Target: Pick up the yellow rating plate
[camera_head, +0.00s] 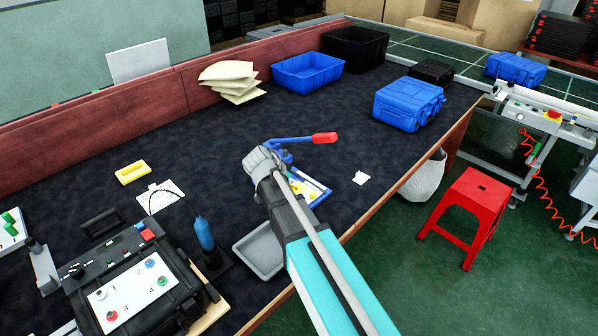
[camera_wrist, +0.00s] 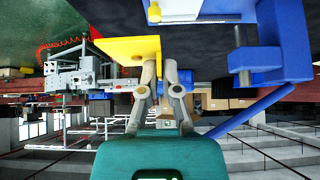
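In the wrist view, the yellow rating plate (camera_wrist: 126,48) is a flat bright rectangle at the tips of my gripper (camera_wrist: 159,68). The two fingers are close together, and the plate's right edge shows between them. The gripper looks shut on that edge. In the head view, my gripper (camera_head: 263,163) is over the dark bench beside a blue toggle press (camera_head: 285,143) with a red handle. My arm partly hides yellow pieces (camera_head: 301,187) at the press base; I cannot tell there which one is the held plate.
The blue press (camera_wrist: 283,45) stands close on the right in the wrist view. A yellow block (camera_head: 132,172) and control box (camera_head: 135,285) are left. Blue crates (camera_head: 307,72) stand behind.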

